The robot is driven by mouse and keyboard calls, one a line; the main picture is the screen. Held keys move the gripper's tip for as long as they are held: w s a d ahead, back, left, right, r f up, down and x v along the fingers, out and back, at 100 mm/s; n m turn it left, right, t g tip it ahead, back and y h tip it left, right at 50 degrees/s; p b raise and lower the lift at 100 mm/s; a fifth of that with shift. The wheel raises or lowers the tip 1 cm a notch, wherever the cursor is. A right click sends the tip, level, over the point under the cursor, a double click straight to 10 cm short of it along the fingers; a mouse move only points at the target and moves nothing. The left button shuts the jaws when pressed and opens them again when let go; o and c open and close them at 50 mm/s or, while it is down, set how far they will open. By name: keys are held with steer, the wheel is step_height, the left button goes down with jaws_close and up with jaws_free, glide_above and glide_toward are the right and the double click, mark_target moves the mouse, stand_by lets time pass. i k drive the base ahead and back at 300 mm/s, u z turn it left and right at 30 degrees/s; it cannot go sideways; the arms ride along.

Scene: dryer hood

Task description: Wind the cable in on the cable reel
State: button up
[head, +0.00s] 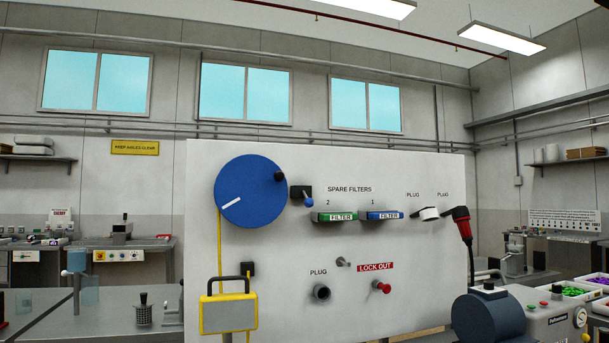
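The cable reel is a large blue disc (247,195) on the upper left of the white panel. It has a white stripe at its lower left and a dark crank knob (280,176) near its upper right rim. A yellow cable (219,250) hangs from the reel's left side down toward a grey case with a yellow frame and dark handle (229,313) at the panel's lower left. A small lever with a blue tip (308,202) sits just right of the reel. My gripper is not in view.
The white panel (420,290) also bears green (335,217) and blue (385,216) filters, a red plug (461,222) with a cord, a dark socket (321,292) and a red lock-out knob (381,287). Workbenches line the back.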

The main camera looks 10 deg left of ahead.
mark_target(250, 190)
steer(key=z, duration=0.15)
steer(key=k, duration=0.45)
steer(key=u, duration=0.55)
steer(key=i, duration=1.45)
steer(key=z, duration=0.6)
